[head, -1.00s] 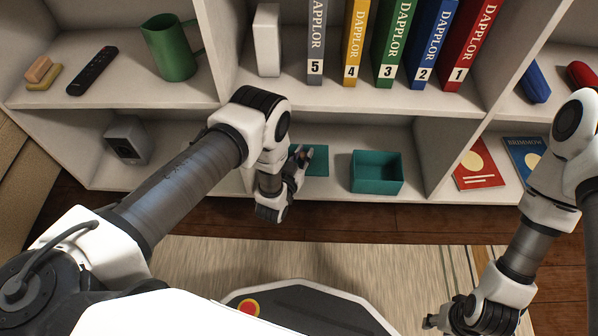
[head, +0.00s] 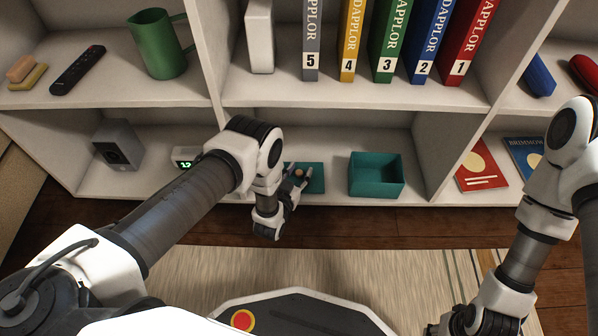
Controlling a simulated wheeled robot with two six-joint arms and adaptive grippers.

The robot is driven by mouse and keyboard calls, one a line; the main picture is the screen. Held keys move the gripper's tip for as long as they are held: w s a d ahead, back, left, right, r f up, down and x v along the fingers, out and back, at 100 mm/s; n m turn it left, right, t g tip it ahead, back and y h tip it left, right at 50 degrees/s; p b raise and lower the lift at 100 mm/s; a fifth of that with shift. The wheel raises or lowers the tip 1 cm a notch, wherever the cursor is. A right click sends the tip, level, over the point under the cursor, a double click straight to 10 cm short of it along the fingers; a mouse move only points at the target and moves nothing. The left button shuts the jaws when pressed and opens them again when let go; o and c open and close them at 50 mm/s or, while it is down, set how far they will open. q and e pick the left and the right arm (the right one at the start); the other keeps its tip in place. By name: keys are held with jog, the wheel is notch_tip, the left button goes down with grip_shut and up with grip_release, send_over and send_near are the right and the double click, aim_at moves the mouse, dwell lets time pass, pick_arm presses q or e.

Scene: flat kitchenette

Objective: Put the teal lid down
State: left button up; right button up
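The teal lid (head: 314,178) is a flat piece in the lower middle compartment of the shelf, left of an open teal box (head: 376,188). My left gripper (head: 297,180) is at the lid's left side, at the front of the shelf. Its fingers look apart, with a small orange-brown spot showing between them. The wrist hides the left part of the lid. I cannot tell whether the fingers touch the lid. My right gripper (head: 440,328) is at the bottom edge, mostly cut off, over the floor.
A grey speaker-like box (head: 119,146) and a digital clock (head: 185,157) are lower left. Booklets (head: 480,172) lie lower right. Shelf dividers flank the middle compartment.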

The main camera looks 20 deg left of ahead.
pick_arm(q)
jog(key=shift+r, duration=0.3)
jog(key=s+a+r+g+p, duration=0.2)
jog(key=s+g, duration=0.3)
jog(key=s, duration=0.6)
jog(key=s+a+r+n+g+p, duration=0.1)
jog(key=s+a+r+g+p, duration=0.1)
jog(key=s, duration=1)
jog(key=s+a+r+g+y+p, duration=0.1)
jog(key=s+a+r+g+p, duration=0.1)
jog(key=s+r+g, duration=0.3)
jog(key=s+a+g, duration=0.1)
jog(key=s+g, duration=0.3)
jog(key=s, duration=0.3)
jog(key=shift+s+a+r, duration=0.15)
jog(key=shift+a, duration=0.05)
